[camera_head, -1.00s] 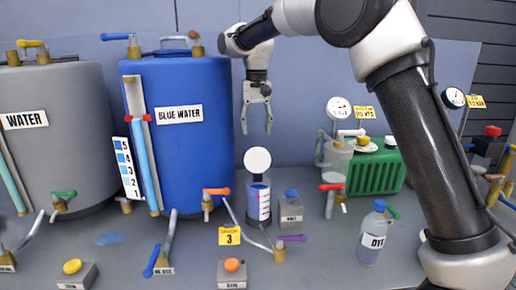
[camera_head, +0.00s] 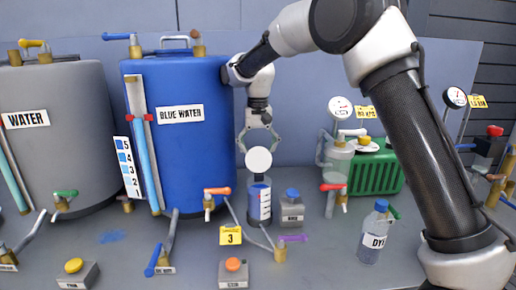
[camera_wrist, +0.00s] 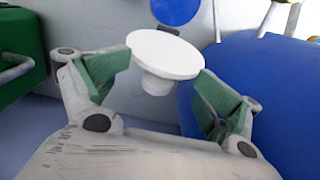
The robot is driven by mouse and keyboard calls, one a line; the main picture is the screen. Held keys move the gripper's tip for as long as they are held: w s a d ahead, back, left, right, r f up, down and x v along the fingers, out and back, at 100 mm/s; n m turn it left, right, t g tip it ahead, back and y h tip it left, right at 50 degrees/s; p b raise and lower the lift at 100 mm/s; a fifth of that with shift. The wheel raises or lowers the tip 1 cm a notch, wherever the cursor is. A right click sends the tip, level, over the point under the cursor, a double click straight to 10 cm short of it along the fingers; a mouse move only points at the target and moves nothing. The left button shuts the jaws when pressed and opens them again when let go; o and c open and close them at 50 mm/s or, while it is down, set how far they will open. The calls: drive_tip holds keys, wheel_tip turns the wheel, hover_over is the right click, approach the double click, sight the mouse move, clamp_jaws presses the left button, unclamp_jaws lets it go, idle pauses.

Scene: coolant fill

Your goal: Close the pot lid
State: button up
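The pot (camera_head: 258,205) is a small dark blue vessel with a white level scale, standing on the bench right of the big blue tank. A white round disc (camera_head: 258,160), which looks like its lid, stands raised above the pot with its face towards the head camera. My gripper (camera_head: 259,145) is above it, pointing down, with its fingers spread around the disc's upper part. In the wrist view the white disc (camera_wrist: 165,54) lies between and beyond my open green-padded fingers. I cannot tell whether either finger touches it.
The blue water tank (camera_head: 190,150) stands close on the left of my gripper. An orange-handled tap (camera_head: 210,198) is at the left. A green ribbed unit (camera_head: 375,172) and a dye bottle (camera_head: 373,235) stand further right.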

drive_tip(key=shift+s+f, duration=0.1)
drive_tip(key=shift+s, duration=0.05)
drive_tip(key=c, duration=0.7)
drive_tip(key=shift+o, duration=0.2)
idle(0.8)
drive_tip(key=o, duration=0.9)
drive_tip(key=shift+f, duration=0.1)
drive_tip(key=shift+c, duration=1.4)
drive_tip(key=shift+r, duration=0.2)
